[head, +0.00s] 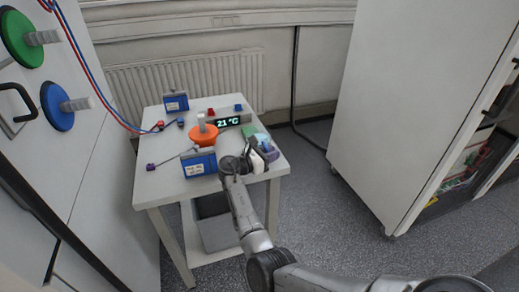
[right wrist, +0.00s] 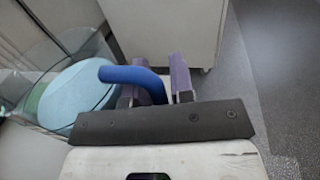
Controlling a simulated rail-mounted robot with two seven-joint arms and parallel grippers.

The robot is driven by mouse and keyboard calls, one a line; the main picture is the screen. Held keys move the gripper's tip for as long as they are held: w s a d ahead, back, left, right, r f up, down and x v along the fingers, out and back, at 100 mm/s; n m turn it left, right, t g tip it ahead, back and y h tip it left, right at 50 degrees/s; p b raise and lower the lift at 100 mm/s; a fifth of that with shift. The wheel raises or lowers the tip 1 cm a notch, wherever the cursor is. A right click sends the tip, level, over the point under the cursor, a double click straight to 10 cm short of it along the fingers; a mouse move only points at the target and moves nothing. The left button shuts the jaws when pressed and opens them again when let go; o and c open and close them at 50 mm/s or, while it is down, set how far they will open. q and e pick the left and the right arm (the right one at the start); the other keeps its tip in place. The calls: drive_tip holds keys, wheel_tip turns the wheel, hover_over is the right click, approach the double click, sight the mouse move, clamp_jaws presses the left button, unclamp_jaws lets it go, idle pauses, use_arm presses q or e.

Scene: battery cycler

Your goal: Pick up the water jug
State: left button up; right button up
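The water jug (right wrist: 72,97) shows in the right wrist view as a clear-walled vessel with a pale blue round top and a curved blue handle. In the head view a small pale teal and green shape (head: 260,138), likely the jug, is at the table's right edge, partly hidden by my gripper. My right gripper (right wrist: 157,82) has its two fingers apart, with the end of the blue handle between them. A gap shows beside the right finger, so the grip looks open. My left gripper is not in view.
The white table (head: 160,180) also holds an orange round object (head: 203,136), blue boxes (head: 199,164), cables and a 21 °C display (head: 228,122). A grey bin (head: 218,228) sits below. A tall white cabinet (head: 410,110) stands at right; the floor between is clear.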

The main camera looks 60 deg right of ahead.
clamp_jaws()
drive_tip(key=shift+r, duration=0.25)
idle(0.4)
drive_tip(key=shift+r, duration=0.2)
drive_tip(key=s+a+r+p, duration=0.3)
drive_tip(key=s+r+p, duration=0.4)
drive_tip(key=s+r, duration=0.3)
drive_tip(key=shift+s+a+p, duration=0.3)
drive_tip(key=shift+s+a, duration=0.05)
drive_tip(key=shift+s, duration=0.05)
idle(0.7)
drive_tip(key=shift+s+r, duration=0.1)
drive_tip(key=shift+s, duration=0.05)
idle(0.4)
